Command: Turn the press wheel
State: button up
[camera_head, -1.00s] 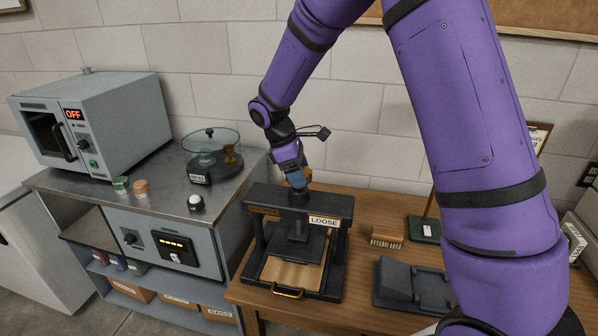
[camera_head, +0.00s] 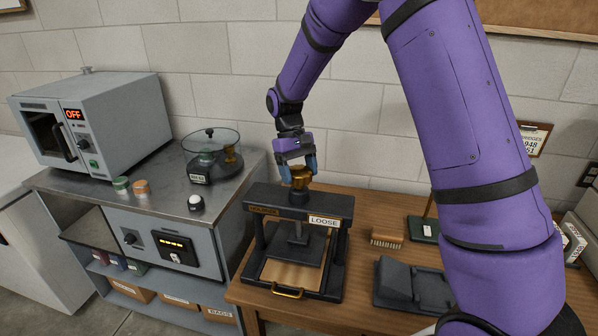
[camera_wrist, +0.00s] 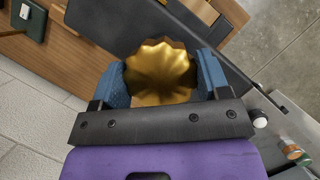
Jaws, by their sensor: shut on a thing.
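The press (camera_head: 257,229) is a black frame on the wooden table, with a label reading LOOSE on its crossbar. Its brass, lobed wheel (camera_head: 301,174) tops the spindle above the crossbar. My gripper (camera_head: 297,172) comes down on the wheel from above. In the wrist view, the wheel (camera_wrist: 162,66) sits between my two blue fingers (camera_wrist: 162,80), which are closed on its sides. The press plate (camera_head: 297,245) hangs above a tan board (camera_head: 291,273) in the press. The lower part of the spindle is partly hidden by the crossbar.
A grey bench (camera_head: 150,207) to the left carries an oven (camera_head: 95,125) showing OFF and a clear-lidded round vessel (camera_head: 211,157). On the table to the right are a brush (camera_head: 386,236) and a dark grey cradle (camera_head: 411,287). My arm spans the right side.

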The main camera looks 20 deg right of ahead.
jog(key=m+y, duration=0.1)
jog(key=m, duration=0.1)
jog(key=m+y, duration=0.1)
jog(key=m, duration=0.2)
jog(key=shift+m, duration=0.3)
jog(key=shift+m+t+y, duration=0.6)
jog(key=shift+m+y, duration=0.2)
jog(key=shift+m, duration=1.4)
